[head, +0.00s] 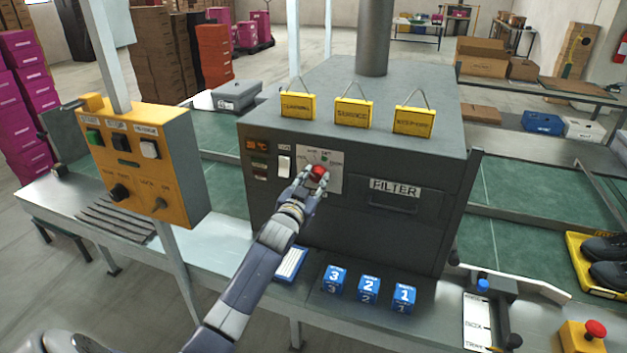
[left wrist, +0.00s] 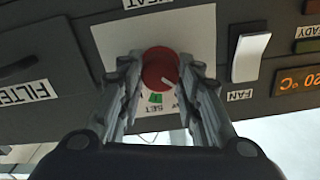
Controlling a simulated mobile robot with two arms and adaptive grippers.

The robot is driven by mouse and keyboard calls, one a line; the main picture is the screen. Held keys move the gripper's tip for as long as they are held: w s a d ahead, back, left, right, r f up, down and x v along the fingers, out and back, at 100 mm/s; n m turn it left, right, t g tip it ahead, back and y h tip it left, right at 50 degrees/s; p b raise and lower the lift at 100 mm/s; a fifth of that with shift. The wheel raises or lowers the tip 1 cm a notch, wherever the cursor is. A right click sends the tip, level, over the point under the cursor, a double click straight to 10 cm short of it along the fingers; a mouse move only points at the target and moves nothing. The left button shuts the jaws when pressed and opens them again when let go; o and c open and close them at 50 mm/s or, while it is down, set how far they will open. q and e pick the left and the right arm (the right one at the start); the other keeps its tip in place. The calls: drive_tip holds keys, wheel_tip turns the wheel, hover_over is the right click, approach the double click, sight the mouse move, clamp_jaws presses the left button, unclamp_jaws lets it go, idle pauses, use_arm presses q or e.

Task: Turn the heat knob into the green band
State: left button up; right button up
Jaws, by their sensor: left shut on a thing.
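The red heat knob (head: 319,172) sits on a white plate (head: 335,182) on the front of the dark oven. In the left wrist view, the knob (left wrist: 160,68) is between the two fingers of my left gripper (left wrist: 159,75), which is shut on it. The left gripper (head: 312,178) covers part of the plate in the head view. A green band (left wrist: 155,98) shows by the SET label in the wrist view. The knob's white pointer line (left wrist: 168,82) points down and right there, beside the green band rather than at its middle. My right gripper is out of view.
A white fan switch (left wrist: 249,57) and a 20 °C display (left wrist: 298,90) are beside the knob. The FILTER drawer handle (head: 392,201) is right of it. Blue numbered blocks (head: 368,288) stand below; a yellow control box (head: 145,160) stands at left.

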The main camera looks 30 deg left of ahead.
use_arm(q)
drive_tip(key=m, duration=0.6)
drive_tip(key=shift+m+p, duration=0.3)
drive_tip(key=shift+p, duration=0.05)
drive_tip(key=m, duration=0.6)
drive_tip(key=shift+m, duration=0.4)
drive_tip(key=o, duration=1.1)
drive_tip(key=shift+s, duration=0.1)
drive_tip(key=v, duration=1.1)
drive_tip(key=shift+s, duration=0.4)
drive_tip(key=shift+f, duration=0.15)
